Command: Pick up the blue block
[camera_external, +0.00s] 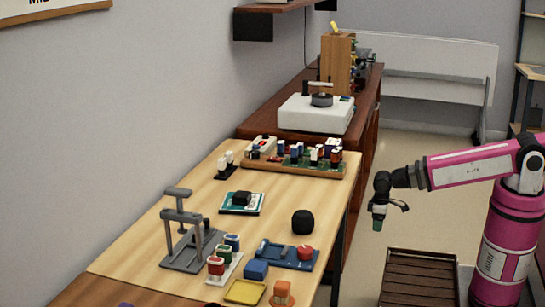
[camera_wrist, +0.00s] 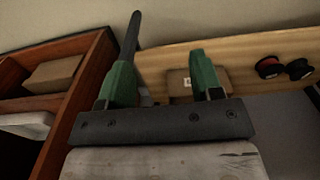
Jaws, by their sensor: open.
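The blue block (camera_external: 256,269) lies on the wooden table (camera_external: 150,247) near its front, in the external view. It sits between a rack of small coloured bottles and a blue device with a red knob. My gripper (camera_external: 377,224) hangs off the right side of the table, in the air, well apart from the block. In the wrist view my gripper (camera_wrist: 162,75) has its two green fingers apart with nothing held between them. The blue block does not show in the wrist view.
Close to the block are a yellow tray (camera_external: 246,291), an orange object (camera_external: 281,291), the blue device (camera_external: 285,255) and the bottle rack (camera_external: 222,268). A grey stand (camera_external: 187,245) and black ball (camera_external: 303,222) stand farther back. A slatted brown crate (camera_external: 420,280) is on the floor.

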